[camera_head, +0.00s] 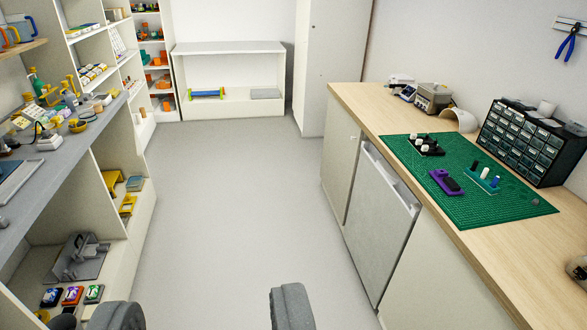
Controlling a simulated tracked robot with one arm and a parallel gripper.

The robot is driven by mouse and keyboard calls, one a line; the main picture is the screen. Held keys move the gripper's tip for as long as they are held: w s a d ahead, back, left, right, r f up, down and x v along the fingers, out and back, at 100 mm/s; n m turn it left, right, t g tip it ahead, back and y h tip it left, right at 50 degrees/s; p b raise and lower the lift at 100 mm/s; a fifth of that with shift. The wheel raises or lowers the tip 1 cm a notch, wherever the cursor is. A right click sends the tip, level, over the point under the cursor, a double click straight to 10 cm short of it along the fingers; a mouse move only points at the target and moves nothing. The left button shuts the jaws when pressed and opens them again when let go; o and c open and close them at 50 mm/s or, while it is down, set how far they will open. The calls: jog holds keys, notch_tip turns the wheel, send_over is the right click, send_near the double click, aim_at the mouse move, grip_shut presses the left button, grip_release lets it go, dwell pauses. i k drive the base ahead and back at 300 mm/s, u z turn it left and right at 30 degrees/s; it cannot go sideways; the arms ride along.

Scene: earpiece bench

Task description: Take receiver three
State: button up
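My gripper (205,312) shows at the bottom edge as two grey fingers, wide apart with only floor between them; it touches nothing. No part is readable as receiver three from here. On the right bench, a green mat (463,208) carries a black holder (432,151) with small white pieces, a purple tray (440,178) with a black part on it, and a teal holder (481,182) with small black, white and blue upright pieces. These are far from my gripper, to the right and beyond it. Markings are too small to read.
The wooden bench (555,245) also bears a dark drawer cabinet (522,140) and a grey device (433,97). Shelves crowded with small items line the left, including a grey worktop (50,185). A low white shelf (230,106) stands at the back. The floor between is clear.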

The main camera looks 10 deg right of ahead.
aim_at(418, 142)
jog(key=u, duration=0.05)
jog(key=i, duration=1.3)
jog(key=z, duration=0.3)
jog(key=i, duration=1.3)
jog(key=z, duration=1)
jog(key=i, duration=1.2)
jog(key=z, duration=0.6)
